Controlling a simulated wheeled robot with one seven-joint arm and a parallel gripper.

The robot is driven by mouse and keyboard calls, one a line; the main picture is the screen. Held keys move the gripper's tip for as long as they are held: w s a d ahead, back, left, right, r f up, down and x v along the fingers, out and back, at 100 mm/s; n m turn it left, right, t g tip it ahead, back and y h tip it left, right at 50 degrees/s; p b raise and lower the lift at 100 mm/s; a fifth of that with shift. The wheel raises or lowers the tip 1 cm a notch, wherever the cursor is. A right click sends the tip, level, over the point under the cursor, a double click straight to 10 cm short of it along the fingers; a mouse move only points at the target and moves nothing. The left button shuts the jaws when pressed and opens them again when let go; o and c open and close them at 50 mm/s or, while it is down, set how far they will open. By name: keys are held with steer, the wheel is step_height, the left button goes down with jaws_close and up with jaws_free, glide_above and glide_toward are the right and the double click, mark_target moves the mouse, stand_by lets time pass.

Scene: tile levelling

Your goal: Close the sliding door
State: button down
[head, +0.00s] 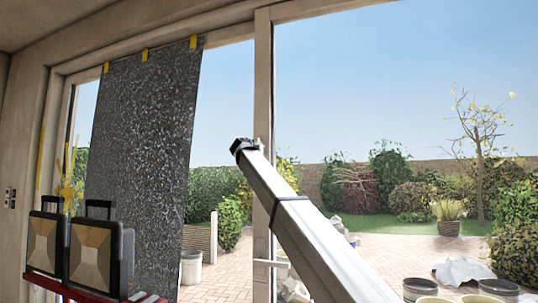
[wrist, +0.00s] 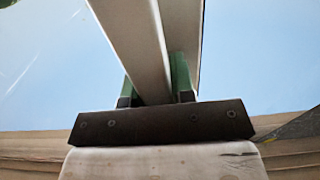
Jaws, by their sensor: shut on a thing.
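The glazed sliding door's pale upright post (head: 263,100) stands mid-picture in the head view. A short pale handle-like piece (head: 270,263) sticks out low on it. In the wrist view, my gripper (wrist: 157,95) has its green fingers on both sides of a pale bar (wrist: 135,45), which looks like the door handle, and is shut on it. A second pale upright (wrist: 183,35) runs close behind this bar. I cannot tell how far the door is open.
A speckled dark sheet (head: 145,140) hangs by yellow tape at left. Two black cases (head: 95,250) stand on a red surface at lower left. Buckets (head: 420,288) stand at lower right.

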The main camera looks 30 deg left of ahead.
steer(key=shift+s+a, duration=0.1)
steer(key=shift+a, duration=0.45)
steer(key=c, duration=1)
jaws_free()
steer(key=shift+a, duration=0.15)
steer(key=shift+o, duration=0.2)
steer(key=shift+s, duration=0.15)
steer(key=v, duration=1)
steer(key=shift+s, duration=0.3)
